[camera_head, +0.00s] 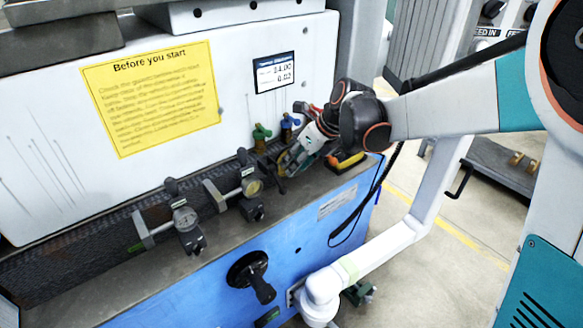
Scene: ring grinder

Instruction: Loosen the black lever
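My gripper (287,166) is at the machine's ledge, right of the right dial gauge, its fingers pointing down and left. A small dark lever-like part (280,182) shows right at the fingertips; it is partly hidden, and I cannot tell whether the fingers touch it or grip it. The finger opening is too small to make out. Other black knobbed parts stand on the dial gauge fixtures, at the right gauge (252,188) and the left gauge (185,218).
Green (261,135) and blue (287,126) valves stand just behind my gripper. A yellow-and-black object (346,161) lies on the ledge to the right. A black hand crank (252,277) juts from the blue front (310,235). A yellow sign (150,97) and small display (273,72) are on the white panel.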

